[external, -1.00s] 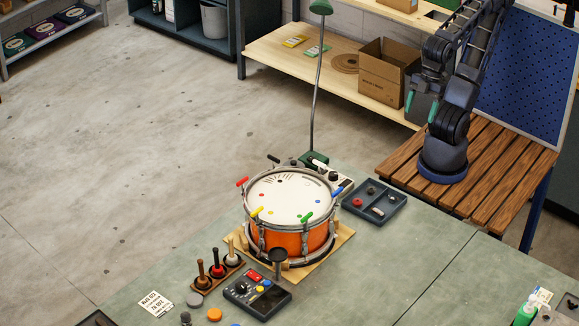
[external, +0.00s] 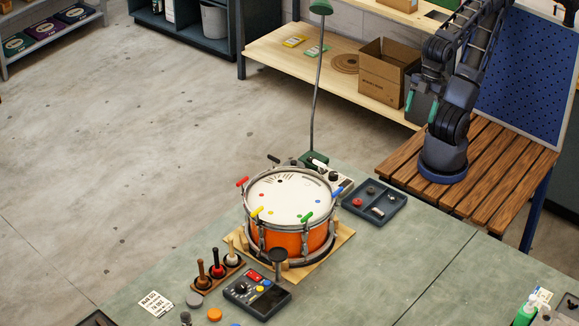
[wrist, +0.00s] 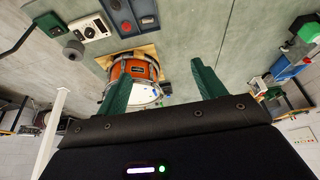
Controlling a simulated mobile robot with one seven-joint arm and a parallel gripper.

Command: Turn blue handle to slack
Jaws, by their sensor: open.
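The orange drum (external: 292,240) with a white head stands on a wooden board on the green bench. Coloured handles sit around its rim. The blue handle (external: 337,192) is at the right rear of the rim, a blue dot on the head near it. My gripper (external: 408,98) is at the upper right, beside my folded arm and well away from the drum. In the wrist view its two green fingers (wrist: 160,85) are spread apart with nothing between them. The drum (wrist: 138,68) shows upside down beyond the fingers there; the blue handle is too small to make out in that view.
A grey parts tray (external: 374,198) lies right of the drum, close to the blue handle. A lamp (external: 314,158) stands behind it. A control box (external: 257,290) and a rack of pegs (external: 217,272) are in front.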

